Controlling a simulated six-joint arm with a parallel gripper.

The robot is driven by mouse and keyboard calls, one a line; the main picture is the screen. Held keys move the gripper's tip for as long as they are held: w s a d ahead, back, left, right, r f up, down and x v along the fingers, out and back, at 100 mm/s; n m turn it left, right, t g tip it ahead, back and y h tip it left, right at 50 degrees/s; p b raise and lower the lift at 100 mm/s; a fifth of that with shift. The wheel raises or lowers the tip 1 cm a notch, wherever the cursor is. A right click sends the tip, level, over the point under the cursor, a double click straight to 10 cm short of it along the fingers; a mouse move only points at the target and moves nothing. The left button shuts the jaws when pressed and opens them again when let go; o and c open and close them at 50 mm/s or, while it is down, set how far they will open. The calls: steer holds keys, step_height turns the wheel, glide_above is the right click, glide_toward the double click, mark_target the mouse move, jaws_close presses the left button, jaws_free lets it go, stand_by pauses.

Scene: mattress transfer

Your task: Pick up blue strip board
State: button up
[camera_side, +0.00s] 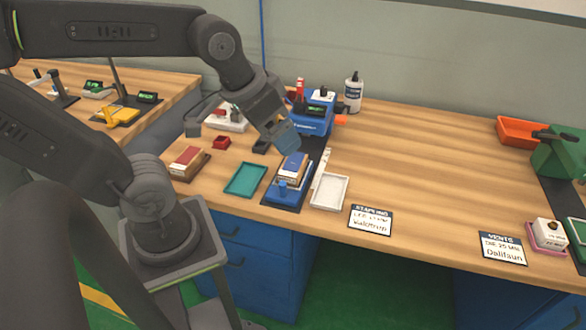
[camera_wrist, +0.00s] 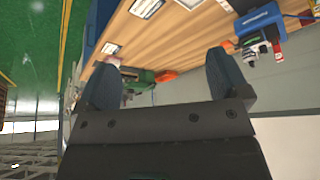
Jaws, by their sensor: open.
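A blue piece (camera_side: 293,165) with a white and brown edge sits on a blue fixture (camera_side: 283,190) near the front of the wooden bench; it may be the blue strip board, but it is too small to be sure. My gripper (camera_side: 285,140) is just above and behind it in the side view, apart from it as far as I can tell. In the wrist view my gripper (camera_wrist: 162,62) shows two dark blue fingers spread wide, with nothing between them. The wrist view faces along the bench, and I cannot make out the strip board there.
A teal tray (camera_side: 245,180) lies left of the fixture and a white tray (camera_side: 330,191) right of it. A blue machine (camera_side: 314,118) and a white bottle (camera_side: 354,93) stand behind. A brown box (camera_side: 187,162) is at left. The bench's middle right is clear.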

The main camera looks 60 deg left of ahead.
steer(key=w+a+f+n+g, duration=0.2)
steer(key=w+a+n, duration=0.1)
steer(key=w+a, duration=0.4)
steer(key=n+g, duration=0.3)
steer(key=n, duration=0.2)
glide_above(294, 161)
step_height(294, 161, down, 11)
steer(key=f, duration=0.8)
steer(key=shift+w+a, duration=0.1)
steer(key=shift+a, duration=0.2)
steer(key=shift+d+f, duration=0.15)
steer(key=shift+f, duration=1.35)
steer(key=shift+d+f, duration=0.15)
steer(key=shift+f, duration=1.3)
steer(key=c, duration=1.1)
steer(key=shift+c, duration=0.2)
